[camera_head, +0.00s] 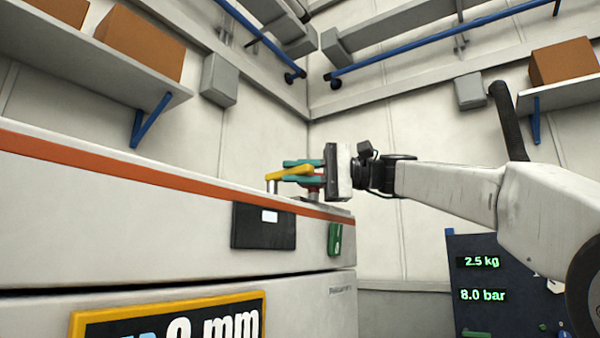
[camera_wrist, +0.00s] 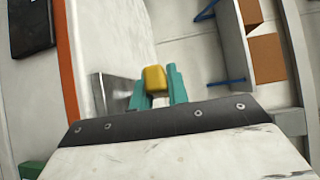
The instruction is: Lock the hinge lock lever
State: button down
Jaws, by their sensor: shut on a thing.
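In the wrist view the yellow lever (camera_wrist: 155,79) shows between the two teal fingertips (camera_wrist: 155,92). A grey metal plate (camera_wrist: 108,90) lies beside the fingers. The fingers hide part of the lever, and the lock's base is hidden in the wrist view.
The white cabinet (camera_head: 150,220) with an orange stripe fills the left. A black panel (camera_head: 263,226) and a green part (camera_head: 335,239) are on its front. A dark display panel (camera_head: 480,280) stands at lower right. Shelves (camera_head: 60,60) with boxes hang on the walls.

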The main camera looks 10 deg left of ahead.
jog(key=c, duration=1.4)
grip_release()
jog(key=shift+a, duration=0.1)
jog(key=shift+o, duration=0.2)
jog(key=v, duration=0.7)
jog(key=shift+d, duration=0.4)
jog(key=shift+w, duration=0.1)
